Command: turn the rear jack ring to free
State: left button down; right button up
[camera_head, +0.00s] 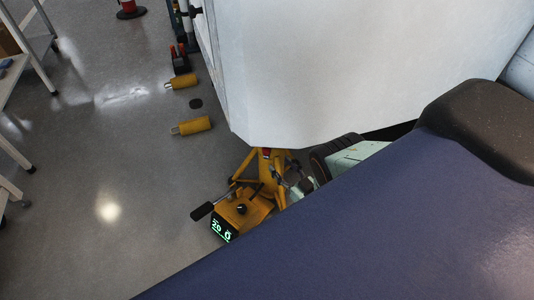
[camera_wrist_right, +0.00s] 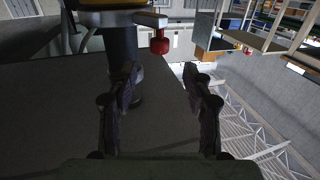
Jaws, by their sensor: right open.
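The yellow rear jack (camera_head: 268,188) stands on the floor under the white fuselage corner in the head view, with a black-handled lever and a lit green display (camera_head: 224,230). My right gripper (camera_head: 297,185) is close beside the jack's right side, partly hidden by the dark blue surface in front. In the right wrist view my right gripper (camera_wrist_right: 165,82) is open, with nothing between its fingers. A dark upright cylinder (camera_wrist_right: 122,52) and a red knob (camera_wrist_right: 159,42) lie just beyond the fingertips, below a yellow part. I cannot tell which part is the ring. My left gripper is not in view.
The white fuselage (camera_head: 360,65) overhangs the jack. Two yellow cylinders (camera_head: 193,126) lie on the floor behind it, and a red-and-black object (camera_head: 130,8) stands farther back. Metal shelving (camera_head: 18,75) is at the left. The floor (camera_head: 100,200) left of the jack is clear.

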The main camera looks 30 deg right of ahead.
aim_at(269, 152)
jog(key=w+b, duration=0.2)
jog(key=w, duration=0.4)
jog(key=shift+w, duration=0.55)
grip_shut()
